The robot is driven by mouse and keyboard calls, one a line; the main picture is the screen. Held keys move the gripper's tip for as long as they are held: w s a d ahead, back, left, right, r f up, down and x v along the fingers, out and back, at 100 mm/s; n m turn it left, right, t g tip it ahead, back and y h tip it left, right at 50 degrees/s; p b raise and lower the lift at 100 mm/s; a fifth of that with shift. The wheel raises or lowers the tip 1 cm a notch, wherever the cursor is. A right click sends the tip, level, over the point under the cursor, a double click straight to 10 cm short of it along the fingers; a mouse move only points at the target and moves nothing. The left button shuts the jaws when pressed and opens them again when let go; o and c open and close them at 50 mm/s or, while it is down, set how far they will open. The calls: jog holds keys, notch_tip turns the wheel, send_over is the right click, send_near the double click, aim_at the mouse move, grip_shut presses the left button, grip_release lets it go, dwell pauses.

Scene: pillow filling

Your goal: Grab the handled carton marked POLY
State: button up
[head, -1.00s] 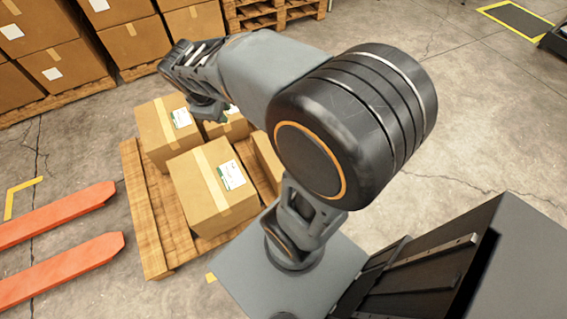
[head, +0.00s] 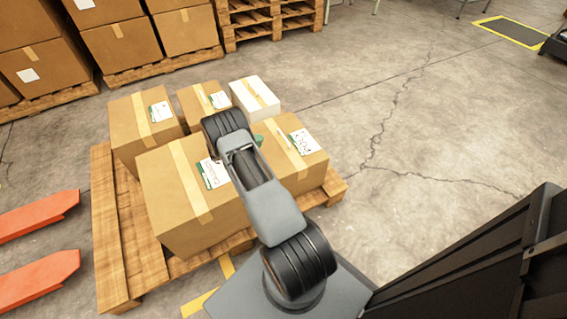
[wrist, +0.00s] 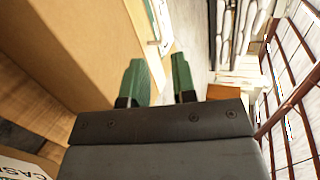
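Several brown taped cartons stand on a wooden pallet (head: 112,225): front left (head: 165,200), right (head: 312,165), back left (head: 128,125) and back middle (head: 190,108). A white carton (head: 262,100) stands at the back right. Each brown carton bears a white-and-green label; I cannot read POLY on any, and no handle is clear. My gripper (wrist: 160,82) is open, its two green fingers apart with nothing clearly between them. In the wrist view a brown carton face (wrist: 75,45) lies to the left. In the head view my arm hides most of the gripper, between the front-left and right cartons.
Stacked cartons (head: 120,45) on pallets line the back left, with empty pallets (head: 250,22) beside them. Orange forks (head: 40,275) lie at the left. Concrete floor is open to the right. A partly cut label (wrist: 20,168) shows at the wrist view's lower left.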

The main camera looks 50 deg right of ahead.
jog(key=b, duration=0.2)
send_near(283, 136)
jog(key=x, duration=0.3)
jog(key=shift+s+f, duration=0.15)
jog(key=shift+f, duration=0.15)
jog(key=shift+s+d+f, duration=0.1)
jog(key=shift+d+f, duration=0.05)
jog(key=shift+d, duration=0.55)
jog(key=b+x, duration=0.3)
jog(key=x, duration=0.1)
jog(key=shift+d+f, duration=0.2)
jog(key=shift+d, duration=0.35)
grip_shut()
jog(key=shift+r, duration=0.25)
